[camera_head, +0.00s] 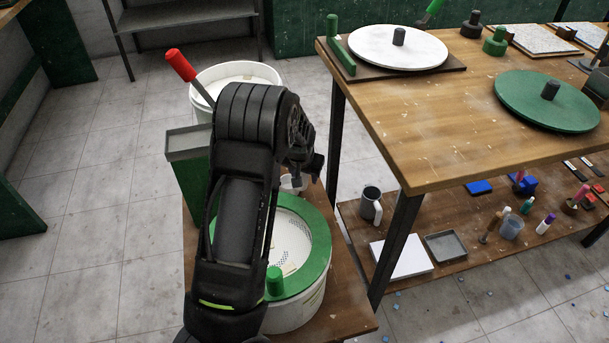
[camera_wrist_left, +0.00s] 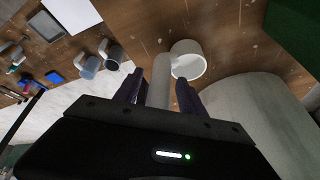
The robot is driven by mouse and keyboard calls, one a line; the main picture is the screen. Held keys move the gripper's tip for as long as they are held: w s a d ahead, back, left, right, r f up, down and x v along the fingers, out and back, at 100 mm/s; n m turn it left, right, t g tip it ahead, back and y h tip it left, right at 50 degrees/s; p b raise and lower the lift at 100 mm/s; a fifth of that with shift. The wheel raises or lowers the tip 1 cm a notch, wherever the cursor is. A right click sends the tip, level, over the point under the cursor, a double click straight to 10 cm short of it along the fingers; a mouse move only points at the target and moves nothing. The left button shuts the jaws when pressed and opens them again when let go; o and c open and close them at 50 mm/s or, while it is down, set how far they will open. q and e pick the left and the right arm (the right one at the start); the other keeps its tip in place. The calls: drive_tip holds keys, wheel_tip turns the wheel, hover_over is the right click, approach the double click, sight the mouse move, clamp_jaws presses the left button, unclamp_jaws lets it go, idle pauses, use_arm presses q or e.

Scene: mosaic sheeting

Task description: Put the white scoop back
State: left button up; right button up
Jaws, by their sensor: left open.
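The white scoop (camera_wrist_left: 188,60) stands on a wooden surface in the left wrist view, with its round cup just beyond my fingers. Its pale handle (camera_wrist_left: 160,80) lies between the two fingers. My left gripper (camera_wrist_left: 158,84) is open around the handle; the view does not show whether either finger touches it. In the head view a small part of the white scoop (camera_head: 291,183) shows beside the gripper, behind the green-ringed tub, and my arm hides much of that spot. My right gripper is not in view.
A white tub with a green ring (camera_head: 318,243) stands close to my left gripper. A green bin (camera_head: 186,165) and a white bucket (camera_head: 238,73) with a red-handled tool are behind my arm. The workbench (camera_head: 420,115) is to the right, with a mug (camera_head: 370,203) on its lower shelf.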

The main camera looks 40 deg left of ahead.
use_arm(q)
drive_tip(key=p+v, duration=0.1)
drive_tip(key=v, duration=1)
drive_tip(key=shift+p, duration=0.3)
drive_tip(key=shift+s+r, duration=0.1)
drive_tip(key=shift+s, duration=0.05)
